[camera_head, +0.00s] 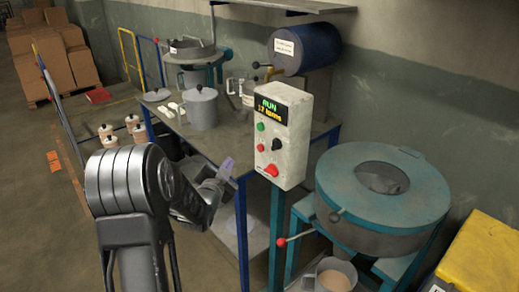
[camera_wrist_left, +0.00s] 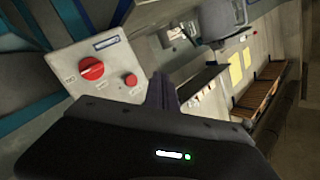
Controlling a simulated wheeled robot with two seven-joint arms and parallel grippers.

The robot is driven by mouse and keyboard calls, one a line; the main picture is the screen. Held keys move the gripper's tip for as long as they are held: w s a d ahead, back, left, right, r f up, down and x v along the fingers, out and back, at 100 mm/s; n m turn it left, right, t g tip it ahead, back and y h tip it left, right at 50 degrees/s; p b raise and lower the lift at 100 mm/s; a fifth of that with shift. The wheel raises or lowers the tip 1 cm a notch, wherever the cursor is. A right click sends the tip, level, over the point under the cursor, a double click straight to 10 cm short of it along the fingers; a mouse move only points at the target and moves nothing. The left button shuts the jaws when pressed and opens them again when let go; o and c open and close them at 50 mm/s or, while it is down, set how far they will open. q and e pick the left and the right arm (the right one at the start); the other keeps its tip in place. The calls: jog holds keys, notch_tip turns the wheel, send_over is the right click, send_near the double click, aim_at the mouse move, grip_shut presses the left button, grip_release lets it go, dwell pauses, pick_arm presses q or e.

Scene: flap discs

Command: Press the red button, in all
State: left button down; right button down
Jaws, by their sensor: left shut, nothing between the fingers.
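A pale control box (camera_head: 292,145) stands on a teal post, with a lit display reading RUN and a line of turns. Its face has a green button (camera_head: 261,127), a small red button (camera_head: 260,148), a black knob (camera_head: 277,145) and a larger red button (camera_head: 271,170) at the bottom. My left gripper (camera_head: 227,168) is shut and empty, left of the box and apart from it. In the left wrist view its fingers (camera_wrist_left: 162,90) point beside a grey panel (camera_wrist_left: 62,60) with a large red button (camera_wrist_left: 91,69) and a smaller one (camera_wrist_left: 130,80). I cannot tell whether this is the same box.
A round teal-rimmed machine (camera_head: 383,190) stands right of the box, with a red-tipped lever (camera_head: 282,242) and a cup (camera_head: 335,276) below. A metal table (camera_head: 190,138) behind my left arm holds a lidded pot (camera_head: 201,108). A blue drum (camera_head: 306,49) hangs above.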

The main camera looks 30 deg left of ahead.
aim_at(260, 148)
pick_arm(q)
jog(key=w+d, duration=0.2)
jog(key=w, duration=0.6)
jog(key=shift+w+d, duration=0.2)
jog(key=shift+d, duration=0.05)
dwell(1.9)
jog(key=shift+w+d+b, duration=0.15)
jog(key=shift+w+b, duration=0.25)
jog(key=shift+b, duration=0.2)
jog(key=shift+w+d, duration=0.15)
jog(key=shift+w, duration=0.25)
dwell(0.5)
jog(key=shift+s+b, duration=0.1)
jog(key=shift+b, duration=0.25)
jog(key=shift+s+a, duration=0.3)
jog(key=shift+s, duration=0.45)
